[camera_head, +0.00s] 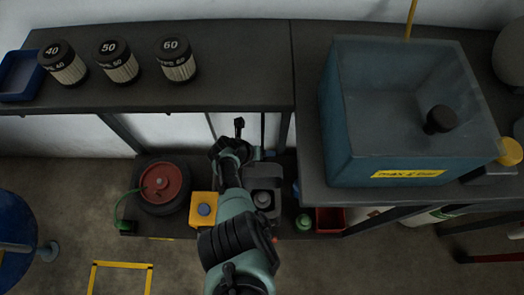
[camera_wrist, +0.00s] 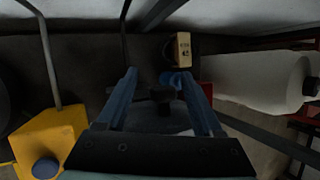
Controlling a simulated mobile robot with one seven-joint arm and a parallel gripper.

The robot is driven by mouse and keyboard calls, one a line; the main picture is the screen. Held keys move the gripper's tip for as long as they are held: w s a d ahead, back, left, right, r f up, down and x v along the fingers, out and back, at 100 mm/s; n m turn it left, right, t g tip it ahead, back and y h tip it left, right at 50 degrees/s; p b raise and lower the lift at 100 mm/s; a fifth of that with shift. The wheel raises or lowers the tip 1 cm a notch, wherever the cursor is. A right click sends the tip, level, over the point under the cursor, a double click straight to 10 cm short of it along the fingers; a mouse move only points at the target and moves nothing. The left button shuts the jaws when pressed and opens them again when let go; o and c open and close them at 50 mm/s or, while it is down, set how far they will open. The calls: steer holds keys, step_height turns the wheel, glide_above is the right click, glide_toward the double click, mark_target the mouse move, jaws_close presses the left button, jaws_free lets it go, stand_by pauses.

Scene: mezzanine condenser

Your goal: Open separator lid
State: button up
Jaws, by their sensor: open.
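A dark grey unit (camera_head: 264,177) stands on the lower shelf, partly covered by my arm; I take it to be the separator. In the wrist view a black knob (camera_wrist: 162,94) stands up from a dark grey-blue surface, seemingly its lid. The lid looks closed, but its edges are mostly hidden. My gripper (camera_wrist: 160,76) is open, its two blue fingers on either side of the knob. A gap shows on both sides, and I see no contact.
A yellow box with a blue cap (camera_head: 204,208) sits left of the unit, beside a red and black reel (camera_head: 163,184). A red bin (camera_head: 330,218) is to the right. Above are the bench (camera_head: 225,65) with three filters and a blue tank (camera_head: 350,150) with a black knob.

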steer(key=p+v, duration=0.9)
steer(key=v, duration=0.1)
steer(key=shift+s+a+r, duration=0.1)
steer(key=shift+r, duration=0.1)
steer(key=shift+s+a+r+p, duration=0.3)
steer(key=shift+a+r+p, duration=0.1)
steer(key=shift+r, duration=0.15)
